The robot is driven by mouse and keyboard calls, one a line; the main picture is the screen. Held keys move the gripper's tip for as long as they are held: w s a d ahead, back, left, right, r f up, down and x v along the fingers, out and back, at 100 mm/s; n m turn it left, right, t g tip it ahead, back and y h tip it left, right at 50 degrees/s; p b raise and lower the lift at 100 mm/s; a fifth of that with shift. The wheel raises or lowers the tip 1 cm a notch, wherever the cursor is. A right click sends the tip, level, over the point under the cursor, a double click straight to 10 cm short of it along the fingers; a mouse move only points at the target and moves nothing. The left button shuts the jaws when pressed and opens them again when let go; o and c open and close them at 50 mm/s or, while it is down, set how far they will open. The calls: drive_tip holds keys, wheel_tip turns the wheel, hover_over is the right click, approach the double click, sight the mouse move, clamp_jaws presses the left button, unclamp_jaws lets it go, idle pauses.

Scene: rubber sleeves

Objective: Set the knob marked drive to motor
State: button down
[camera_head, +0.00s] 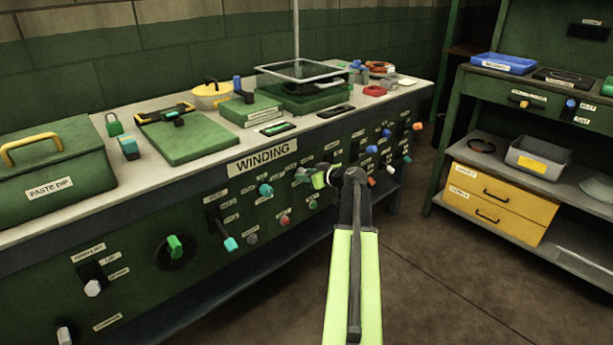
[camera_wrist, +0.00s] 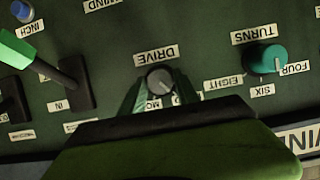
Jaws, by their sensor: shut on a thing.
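The drive knob (camera_wrist: 161,78) is a small round grey knob with a pale pointer line, under the DRIVE label (camera_wrist: 156,57) in the wrist view, where the lettering is upside down. My gripper (camera_wrist: 158,90) has its two green fingers on either side of the knob, shut on it. One label (camera_wrist: 155,103) beside the knob shows only its first letters, seemingly "MO"; the rest is hidden by my gripper. I cannot tell exactly which label the pointer line faces. In the head view my gripper (camera_head: 309,177) is at the WINDING panel, and the knob cannot be made out there.
A teal TURNS knob (camera_wrist: 265,58) is close beside in the wrist view. A green-handled lever (camera_wrist: 62,80) and a blue INCH button (camera_wrist: 22,11) are on the other side. The bench top (camera_head: 222,170) above holds boxes and trays. Open floor (camera_head: 430,270) lies to the right.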

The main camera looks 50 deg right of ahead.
drive_tip(key=shift+d, duration=0.1)
drive_tip(key=shift+s+d+f+m+t+y+b, duration=0.1)
drive_tip(key=shift+m+t+y+b, duration=0.25)
drive_tip(key=shift+m+y+b, duration=1)
drive_tip(key=shift+d+f+m+t+y+b, duration=0.15)
drive_tip(key=shift+m+t+y+b, duration=0.4)
drive_tip(key=shift+m, duration=1.45)
drive_tip(key=shift+s+d+f+m+t+y+b, duration=0.1)
drive_tip(key=shift+m+t+y+b, duration=0.1)
drive_tip(key=shift+m+y+b, duration=1.05)
drive_tip(key=shift+w+r+m+h, duration=0.15)
drive_tip(key=shift+m+h, duration=0.1)
drive_tip(key=shift+m, duration=0.25)
drive_tip(key=c, duration=0.9)
unclamp_jaws()
drive_tip(key=shift+a, duration=0.1)
